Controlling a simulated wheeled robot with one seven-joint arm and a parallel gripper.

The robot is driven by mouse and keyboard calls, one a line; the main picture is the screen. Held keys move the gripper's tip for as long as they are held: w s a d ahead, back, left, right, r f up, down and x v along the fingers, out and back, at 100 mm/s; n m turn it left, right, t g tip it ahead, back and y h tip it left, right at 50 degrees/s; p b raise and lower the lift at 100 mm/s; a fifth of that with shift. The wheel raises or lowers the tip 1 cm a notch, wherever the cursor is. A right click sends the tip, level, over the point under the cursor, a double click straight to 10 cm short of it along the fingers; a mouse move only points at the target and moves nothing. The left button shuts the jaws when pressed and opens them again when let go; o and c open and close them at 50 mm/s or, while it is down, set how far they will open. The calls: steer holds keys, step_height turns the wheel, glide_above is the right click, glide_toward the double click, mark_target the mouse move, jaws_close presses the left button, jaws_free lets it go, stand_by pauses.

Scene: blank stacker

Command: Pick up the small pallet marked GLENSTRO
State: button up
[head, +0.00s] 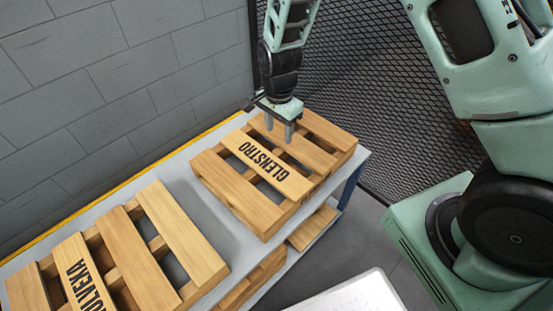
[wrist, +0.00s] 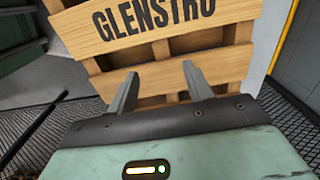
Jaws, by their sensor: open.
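The small wooden pallet marked GLENSTRO (head: 265,168) lies flat on the right end of the grey shelf's top. Its lettering runs along the middle slat, and the pallet also fills the upper part of the wrist view (wrist: 150,27). My gripper (head: 280,132) is over the far part of this pallet, pointing down. In the wrist view its two fingers (wrist: 160,88) are apart with nothing between them that they hold. Whether the fingertips touch the pallet or reach into a gap between slats I cannot tell.
More pallets (head: 312,226) are on a lower level. A grey block wall (head: 110,80) stands behind, and black mesh (head: 365,90) is at the right.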

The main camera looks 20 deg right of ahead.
mark_target(277, 152)
step_height(277, 152, down, 5)
steer(key=shift+b, duration=0.3)
steer(key=shift+a+f+b, duration=0.15)
steer(key=shift+f+b, duration=0.15)
steer(key=shift+f, duration=1.05)
steer(key=shift+a+f+b, duration=0.1)
steer(key=shift+f+b, duration=0.15)
steer(key=shift+f, duration=1.05)
jaws_close()
steer(key=shift+w+r, duration=0.1)
